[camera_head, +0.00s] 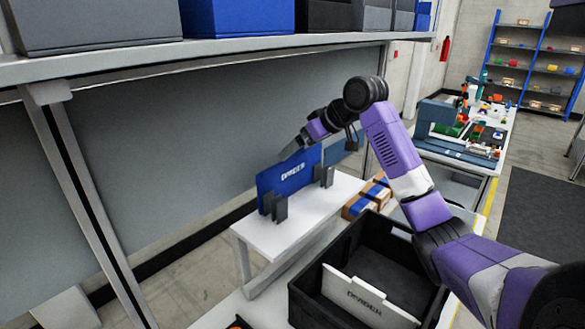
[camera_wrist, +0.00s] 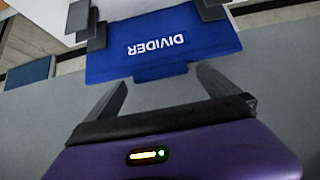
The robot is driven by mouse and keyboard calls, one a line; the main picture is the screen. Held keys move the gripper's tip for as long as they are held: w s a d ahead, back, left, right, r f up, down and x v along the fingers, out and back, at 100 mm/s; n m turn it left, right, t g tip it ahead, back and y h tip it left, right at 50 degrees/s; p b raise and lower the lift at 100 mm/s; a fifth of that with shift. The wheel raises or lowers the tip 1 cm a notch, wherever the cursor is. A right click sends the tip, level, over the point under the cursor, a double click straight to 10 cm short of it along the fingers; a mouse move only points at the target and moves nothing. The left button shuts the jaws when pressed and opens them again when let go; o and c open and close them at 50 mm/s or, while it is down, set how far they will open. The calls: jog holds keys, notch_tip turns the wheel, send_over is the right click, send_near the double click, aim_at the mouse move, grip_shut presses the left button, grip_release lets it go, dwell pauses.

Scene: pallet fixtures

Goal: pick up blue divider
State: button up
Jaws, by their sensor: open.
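The blue divider (camera_head: 287,174) is a flat panel with white "DIVIDER" lettering. It stands upright between dark grey holders on a white bench in the head view. It also shows in the wrist view (camera_wrist: 165,62), with its lettering upside down. My gripper (camera_head: 291,152) is at the divider's upper edge in the head view. In the wrist view my gripper (camera_wrist: 160,88) is open, its two fingers apart on either side of the divider's near edge. I cannot tell whether the fingers touch it. Nothing is held between them.
A black crate (camera_head: 300,306) holding a white divider (camera_head: 368,297) stands in front, at the right. Brown boxes (camera_head: 360,205) lie behind the crate. A shelf (camera_head: 130,60) with bins overhangs at upper left. A grey panel stands behind the bench.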

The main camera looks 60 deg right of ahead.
jog(key=shift+x, duration=0.85)
jog(key=shift+c, duration=0.2)
jog(key=shift+r, duration=0.1)
jog(key=c, duration=2)
